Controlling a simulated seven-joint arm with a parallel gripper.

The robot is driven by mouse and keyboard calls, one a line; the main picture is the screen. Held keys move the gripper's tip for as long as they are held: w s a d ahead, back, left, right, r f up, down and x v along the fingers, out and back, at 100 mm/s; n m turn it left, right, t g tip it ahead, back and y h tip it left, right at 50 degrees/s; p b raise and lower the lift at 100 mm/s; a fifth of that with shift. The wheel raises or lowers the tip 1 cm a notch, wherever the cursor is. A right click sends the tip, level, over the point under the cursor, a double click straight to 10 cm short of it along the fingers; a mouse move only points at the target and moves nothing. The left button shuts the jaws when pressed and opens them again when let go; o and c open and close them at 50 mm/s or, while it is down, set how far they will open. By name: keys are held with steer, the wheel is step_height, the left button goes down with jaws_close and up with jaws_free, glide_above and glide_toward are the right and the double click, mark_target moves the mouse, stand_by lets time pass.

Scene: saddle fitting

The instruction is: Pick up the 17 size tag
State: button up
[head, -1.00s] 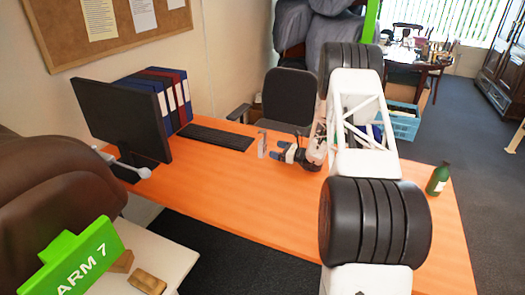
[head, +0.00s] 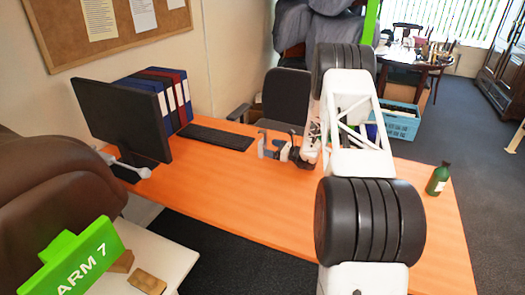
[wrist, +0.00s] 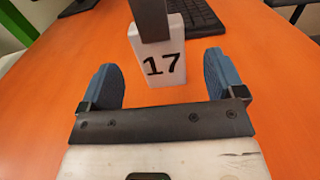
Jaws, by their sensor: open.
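The 17 size tag (wrist: 158,62) is a white upright block with a black "17" on its face, standing on the orange desk. A dark grey bar rises from its top and leaves the upper edge of the wrist view. My gripper (wrist: 162,78) is open, with one blue-padded finger to each side of the tag's line and clear gaps between. The tag appears just beyond the fingertips, not held. In the head view my gripper (head: 274,147) is low over the desk, beside the tag, which is small and partly hidden there.
A black keyboard (head: 217,137) and monitor (head: 125,115) stand to the left on the desk (head: 230,195), with binders (head: 165,92) behind. An office chair (head: 286,95) is at the far edge. A green bottle (head: 438,178) stands at the right. The desk's near middle is clear.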

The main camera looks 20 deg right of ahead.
mark_target(266, 140)
steer(key=shift+x, duration=2.55)
steer(key=shift+f, duration=0.1)
steer(key=c, duration=1)
steer(key=shift+c, duration=0.2)
steer(key=shift+r, duration=0.9)
step_height(266, 140, up, 2)
steer(key=shift+r, duration=0.1)
steer(key=s+a, duration=0.2)
steer(key=s, duration=0.5)
steer(key=s+a+r, duration=0.1)
steer(key=s, duration=0.7)
steer(key=shift+s+a, duration=0.3)
steer(key=shift+a, duration=0.05)
